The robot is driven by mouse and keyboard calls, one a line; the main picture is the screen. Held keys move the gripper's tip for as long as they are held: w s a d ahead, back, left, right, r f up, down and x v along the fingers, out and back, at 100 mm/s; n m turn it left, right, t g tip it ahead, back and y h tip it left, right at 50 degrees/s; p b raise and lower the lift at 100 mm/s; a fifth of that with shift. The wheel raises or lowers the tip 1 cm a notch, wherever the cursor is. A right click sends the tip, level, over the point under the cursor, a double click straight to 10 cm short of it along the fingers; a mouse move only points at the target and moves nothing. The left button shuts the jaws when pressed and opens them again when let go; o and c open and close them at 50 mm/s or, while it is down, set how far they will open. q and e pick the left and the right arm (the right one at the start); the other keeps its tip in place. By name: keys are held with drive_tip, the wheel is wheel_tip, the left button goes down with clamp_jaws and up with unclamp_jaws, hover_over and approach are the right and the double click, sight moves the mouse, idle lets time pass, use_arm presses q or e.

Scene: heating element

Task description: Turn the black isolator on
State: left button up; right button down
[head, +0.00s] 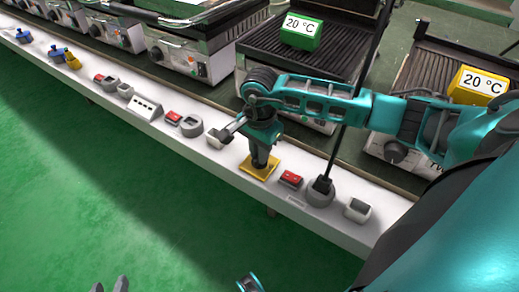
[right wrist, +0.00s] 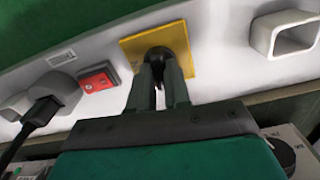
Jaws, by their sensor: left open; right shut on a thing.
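The black isolator (right wrist: 159,53) is a dark knob on a square yellow plate (right wrist: 128,45), fixed to the white ledge. In the head view the yellow plate (head: 248,170) shows below my right gripper (head: 261,160), which hides most of the knob. In the right wrist view my right gripper (right wrist: 160,76) is shut on the knob, with a finger on each side. The knob's turn position is hard to tell. My left gripper (head: 110,286) is open and empty at the bottom edge of the head view, away from the ledge over the green floor.
A red switch (head: 291,180) and a grey socket with a black plug (head: 320,190) sit right of the plate. A grey holder (head: 216,138) is on its left. Grills with a green 20 °C sign (head: 301,32) and a yellow one (head: 480,86) stand behind. The green floor in front is clear.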

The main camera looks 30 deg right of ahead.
drive_tip(key=m, duration=0.4)
drive_tip(key=shift+r+p, duration=0.1)
drive_tip(key=shift+p, duration=0.25)
drive_tip(key=m+p, duration=0.1)
drive_tip(key=m, duration=0.3)
drive_tip(key=m+p, duration=0.1)
drive_tip(key=m, duration=0.3)
drive_tip(key=shift+m, duration=0.3)
drive_tip(key=shift+m+p, duration=0.8)
drive_tip(key=shift+m, duration=1.4)
drive_tip(key=c, duration=1.1)
unclamp_jaws()
wheel_tip(320, 180, up, 13)
drive_tip(key=p, duration=0.2)
drive_tip(key=shift+p, duration=0.3)
